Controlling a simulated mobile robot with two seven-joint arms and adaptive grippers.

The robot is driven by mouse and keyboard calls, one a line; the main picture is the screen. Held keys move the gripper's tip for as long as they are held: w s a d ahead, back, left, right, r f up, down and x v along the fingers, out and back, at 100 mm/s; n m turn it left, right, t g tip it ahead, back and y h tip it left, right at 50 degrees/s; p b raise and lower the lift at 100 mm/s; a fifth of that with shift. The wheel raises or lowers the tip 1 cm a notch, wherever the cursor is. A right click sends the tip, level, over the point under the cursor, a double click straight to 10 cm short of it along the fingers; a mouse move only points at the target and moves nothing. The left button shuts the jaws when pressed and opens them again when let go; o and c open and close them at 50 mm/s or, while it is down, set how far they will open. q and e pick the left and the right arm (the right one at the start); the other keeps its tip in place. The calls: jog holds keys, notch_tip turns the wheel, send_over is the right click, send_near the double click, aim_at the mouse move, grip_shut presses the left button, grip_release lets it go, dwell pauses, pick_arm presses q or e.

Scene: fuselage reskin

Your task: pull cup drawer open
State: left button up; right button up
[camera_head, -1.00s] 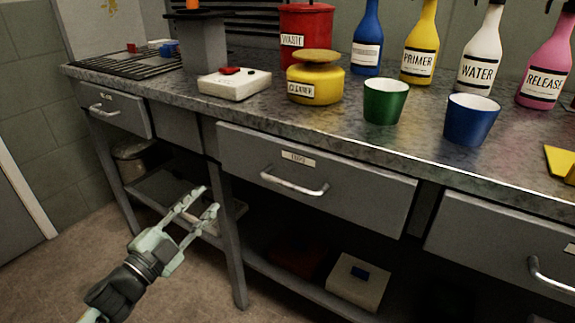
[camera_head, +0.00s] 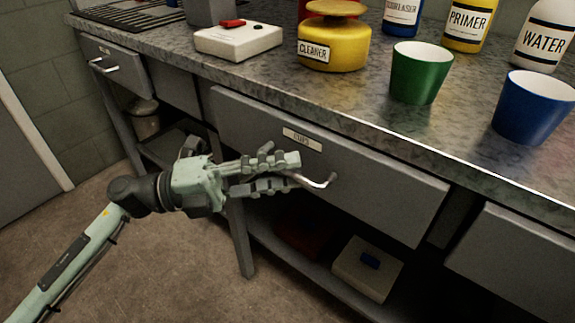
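The cup drawer (camera_head: 390,190) is the wide grey drawer under the middle of the bench. Its front carries a small white label (camera_head: 302,139), too blurred to read surely. The drawer looks closed. Its curved metal handle (camera_head: 330,182) is partly hidden by my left gripper (camera_head: 296,172). That gripper comes in from the left with its fingers parted, one above the other, at the left part of the handle. The handle's left part appears to lie between or behind the fingertips; I cannot tell whether they touch it. My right gripper is not in view.
On the metal bench top stand a green cup (camera_head: 420,72), a blue cup (camera_head: 533,108), a yellow cleaner can (camera_head: 334,45), a white box (camera_head: 238,40) and several bottles. A pale box (camera_head: 367,268) sits on the lower shelf. A bench leg (camera_head: 240,240) stands below my gripper.

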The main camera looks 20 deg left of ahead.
pick_arm(q)
jog(key=shift+w+d, duration=0.2)
jog(key=shift+d, duration=0.2)
jog(key=shift+c, duration=0.6)
grip_shut()
